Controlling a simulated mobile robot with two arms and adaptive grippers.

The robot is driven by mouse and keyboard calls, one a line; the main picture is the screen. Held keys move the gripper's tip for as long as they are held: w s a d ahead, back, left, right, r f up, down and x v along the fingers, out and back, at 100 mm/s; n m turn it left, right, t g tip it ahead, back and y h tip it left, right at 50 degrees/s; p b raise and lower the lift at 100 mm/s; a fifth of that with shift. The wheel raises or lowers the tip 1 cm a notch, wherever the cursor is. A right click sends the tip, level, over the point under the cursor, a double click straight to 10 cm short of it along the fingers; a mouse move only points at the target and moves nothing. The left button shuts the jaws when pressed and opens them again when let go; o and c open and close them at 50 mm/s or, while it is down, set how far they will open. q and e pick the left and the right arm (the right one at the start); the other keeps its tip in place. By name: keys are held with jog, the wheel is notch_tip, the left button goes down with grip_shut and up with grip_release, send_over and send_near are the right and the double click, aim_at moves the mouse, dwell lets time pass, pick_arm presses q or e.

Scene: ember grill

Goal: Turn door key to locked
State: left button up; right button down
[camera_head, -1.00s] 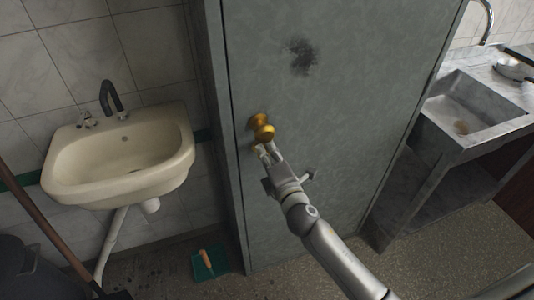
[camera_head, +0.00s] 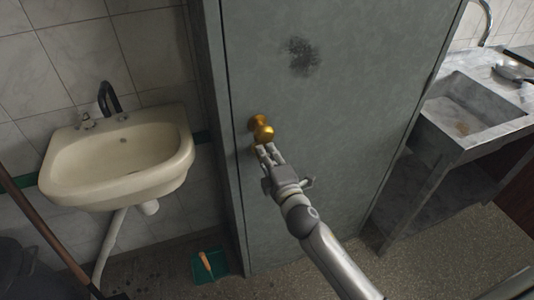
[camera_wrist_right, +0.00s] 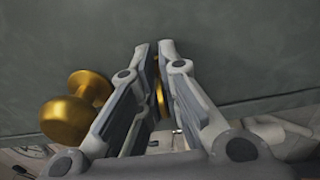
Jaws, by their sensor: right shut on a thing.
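The grey-green door (camera_head: 330,110) stands upright and looks closed. A round brass knob (camera_head: 262,128) sticks out near its left edge. It also shows in the wrist view (camera_wrist_right: 75,110), left of the fingers and apart from them. My right gripper (camera_head: 264,152) is at the lock just below the knob. In the wrist view its two fingers (camera_wrist_right: 153,50) are close together, shut on the door key. A thin strip of brass (camera_wrist_right: 160,98) shows between them; the rest of the key is hidden, so its angle cannot be told. My left gripper is out of view.
A cream washbasin (camera_head: 120,160) hangs on the tiled wall left of the door. A green dustpan (camera_head: 211,265) lies on the floor by the door's foot. A stone sink (camera_head: 470,110) stands at the right. A long wooden handle (camera_head: 45,235) leans at the far left.

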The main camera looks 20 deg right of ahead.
jog(key=c, duration=1.7)
grip_release()
jog(key=s, duration=1.2)
jog(key=shift+d, duration=0.2)
